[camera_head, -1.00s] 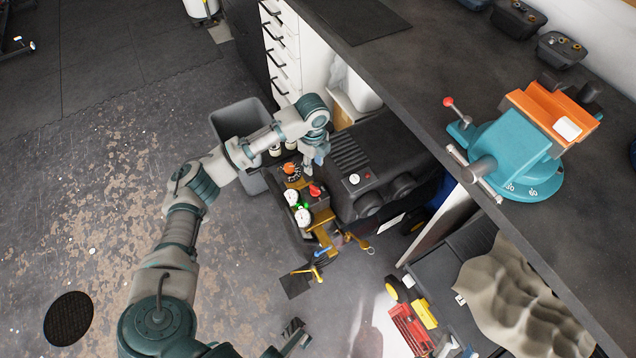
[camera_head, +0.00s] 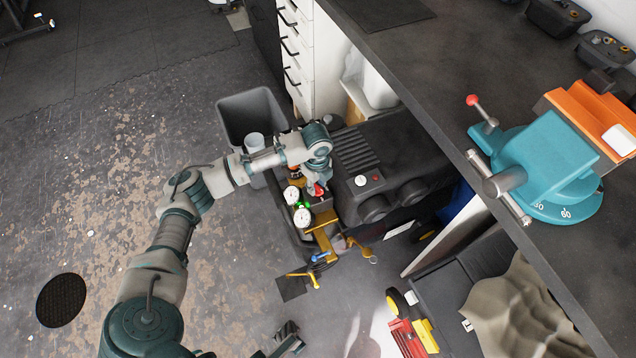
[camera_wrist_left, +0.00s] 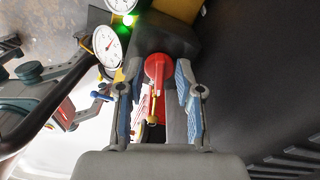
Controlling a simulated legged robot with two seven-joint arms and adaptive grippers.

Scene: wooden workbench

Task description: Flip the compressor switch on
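The compressor (camera_head: 395,150) is a dark machine on the floor under the bench edge. Its red switch knob (camera_head: 315,189) sits beside white gauges and a green light. My left gripper (camera_head: 319,178) is over the switch area, with its fingers partly hidden by the wrist. In the left wrist view the left gripper (camera_wrist_left: 159,72) is open, with one finger on each side of the red knob (camera_wrist_left: 157,66). Narrow gaps seem to show beside the knob; contact is unclear. What appears to be my right gripper (camera_head: 287,338) is low in the head view; its opening is unclear.
A teal and orange vise (camera_head: 545,165) stands on the dark bench (camera_head: 440,70) above right. A grey bin (camera_head: 240,112) and white drawers (camera_head: 297,60) stand behind the compressor. Brass fittings (camera_head: 325,237) are at its front.

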